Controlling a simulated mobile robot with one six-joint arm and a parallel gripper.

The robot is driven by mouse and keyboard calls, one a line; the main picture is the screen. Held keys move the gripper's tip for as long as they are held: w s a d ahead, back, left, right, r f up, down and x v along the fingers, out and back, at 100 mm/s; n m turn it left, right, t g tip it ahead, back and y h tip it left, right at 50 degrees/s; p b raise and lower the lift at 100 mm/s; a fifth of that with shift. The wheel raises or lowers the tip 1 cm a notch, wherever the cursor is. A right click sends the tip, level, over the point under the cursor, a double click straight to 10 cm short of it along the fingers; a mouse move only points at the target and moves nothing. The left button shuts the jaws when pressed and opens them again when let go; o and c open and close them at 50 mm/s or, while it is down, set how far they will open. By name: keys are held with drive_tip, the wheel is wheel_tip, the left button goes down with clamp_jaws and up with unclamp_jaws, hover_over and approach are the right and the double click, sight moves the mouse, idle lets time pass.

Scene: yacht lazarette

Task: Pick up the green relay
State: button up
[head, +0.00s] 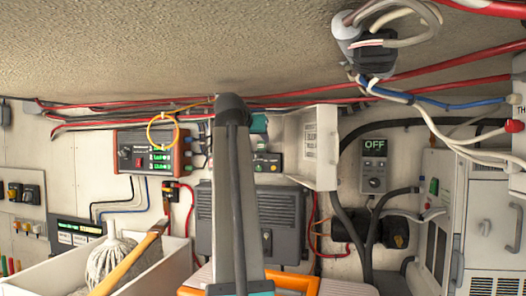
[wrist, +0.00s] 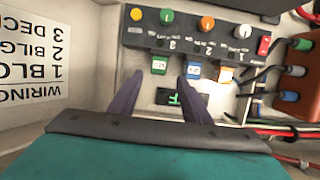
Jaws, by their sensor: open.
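The green relay (wrist: 159,63) is a small green block with a pale label, plugged in at the edge of a dark panel (wrist: 150,41) in the wrist view. My gripper (wrist: 160,76) is open, its two purple fingers pointing at the panel. The relay lies just beyond the fingertips, roughly between them, and I see no grip on it. A blue relay (wrist: 193,70) sits to its right, close to the right fingertip, and an orange relay (wrist: 226,75) is further right. In the head view my arm hides much of this area, and the fingers cannot be made out.
The panel carries yellow, green, orange and white knobs and a red switch (wrist: 265,46). An orange-brown box (wrist: 298,62) with cables stands at the right. A white open door (head: 323,150) with a label is beside the panel in the head view. Red cables run along the wall.

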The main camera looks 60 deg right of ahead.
sight(260, 143)
drive_tip(key=shift+d, duration=0.15)
drive_tip(key=shift+p+x, duration=1)
drive_tip(key=shift+x, duration=0.15)
drive_tip(key=shift+p+x, duration=0.5)
drive_tip(key=shift+x, duration=0.95)
drive_tip(key=shift+f, duration=0.2)
drive_tip(key=shift+c, duration=0.2)
clamp_jaws()
